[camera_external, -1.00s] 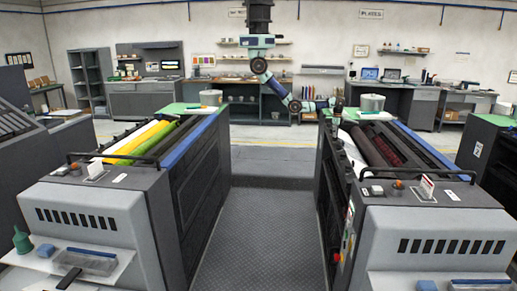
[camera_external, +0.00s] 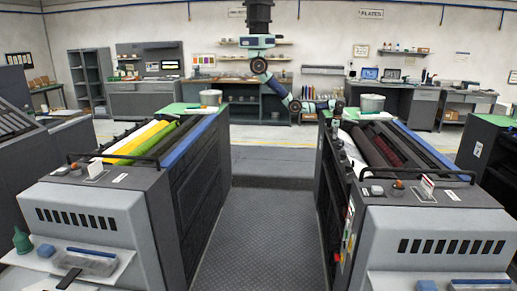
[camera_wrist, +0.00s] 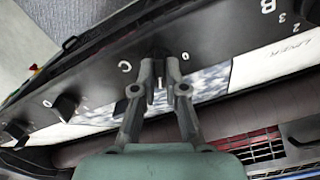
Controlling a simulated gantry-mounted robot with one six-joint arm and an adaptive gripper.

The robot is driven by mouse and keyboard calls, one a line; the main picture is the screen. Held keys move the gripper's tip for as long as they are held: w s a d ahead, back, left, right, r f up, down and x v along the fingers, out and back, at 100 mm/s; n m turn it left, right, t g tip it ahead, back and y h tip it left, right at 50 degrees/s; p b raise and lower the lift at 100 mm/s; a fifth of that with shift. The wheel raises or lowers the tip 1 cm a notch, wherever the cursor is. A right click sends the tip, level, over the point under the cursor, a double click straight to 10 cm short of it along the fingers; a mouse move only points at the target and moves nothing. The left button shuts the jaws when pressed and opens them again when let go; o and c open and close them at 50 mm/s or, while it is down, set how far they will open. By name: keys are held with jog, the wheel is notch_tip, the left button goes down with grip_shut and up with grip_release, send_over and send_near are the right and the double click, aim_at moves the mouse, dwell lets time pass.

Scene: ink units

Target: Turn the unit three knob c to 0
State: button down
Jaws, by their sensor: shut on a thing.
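In the wrist view, my gripper (camera_wrist: 160,95) reaches down to the dark side panel (camera_wrist: 110,70) of a press unit. Its two fingers are closed around the knob beside the letter C, and they hide nearly all of that knob. A "0" mark shows just right of the fingertips. The knob's pointer direction cannot be seen. In the external view, my gripper (camera_external: 338,106) is at the far end of the right-hand press unit (camera_external: 425,230), too small to show detail.
Another dark knob (camera_wrist: 66,104) lies to the left along the panel, with a further one (camera_wrist: 16,132) near the left edge. A letter B is at upper right. Rollers (camera_external: 370,150) lie beside the panel. The aisle (camera_external: 265,230) between the units is clear.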

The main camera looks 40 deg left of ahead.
jog(key=n+p, duration=0.2)
jog(key=n, duration=0.2)
jog(key=shift+r+n+p, duration=0.1)
jog(key=shift+n+p, duration=0.2)
jog(key=shift+n, duration=0.1)
jog(key=n+p, duration=0.1)
jog(key=n, duration=0.4)
jog(key=shift+p, duration=0.3)
jog(key=n+p, duration=0.1)
jog(key=n, duration=0.8)
jog(key=shift+n, duration=0.3)
jog(key=c, duration=1.2)
grip_release()
